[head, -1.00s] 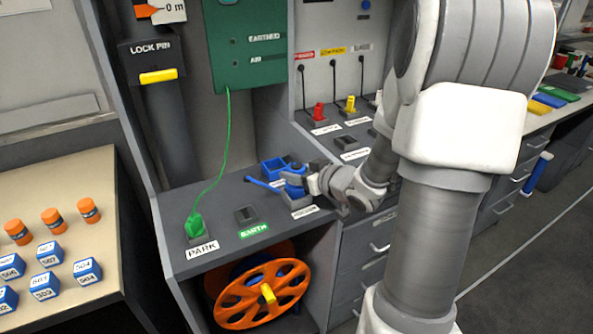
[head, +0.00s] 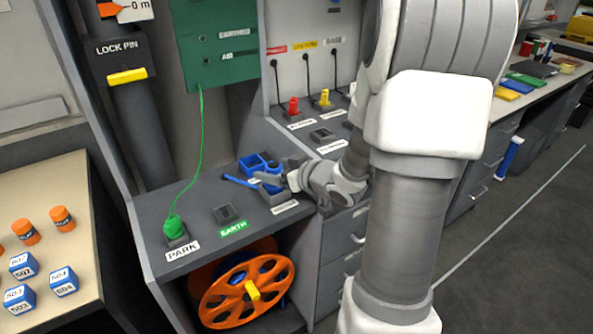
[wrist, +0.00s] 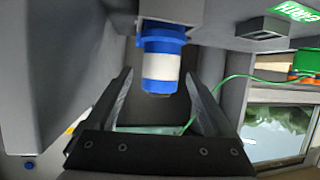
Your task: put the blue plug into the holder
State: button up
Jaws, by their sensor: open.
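The blue plug (wrist: 162,65), blue with a white band, shows in the wrist view between my open fingers, near their tips. Its blue end meets a grey block (wrist: 172,10), which looks like the holder; how deep it sits cannot be told. In the head view the blue plug (head: 271,187) stands upright at the grey holder (head: 280,198) behind a white label, partly hidden by my gripper. My gripper (head: 277,180) reaches in from the right, low over the counter, with its jaws open around the plug. Contact with the fingers cannot be made out.
An empty EARTH socket (head: 226,214) and a green plug (head: 174,227) with a green cable are to the left. Red (head: 293,105) and yellow (head: 325,97) plugs stand behind.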

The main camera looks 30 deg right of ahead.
jog(key=b+v, duration=0.1)
jog(key=v, duration=1.5)
jog(key=shift+s, duration=0.25)
jog(key=shift+r, duration=0.15)
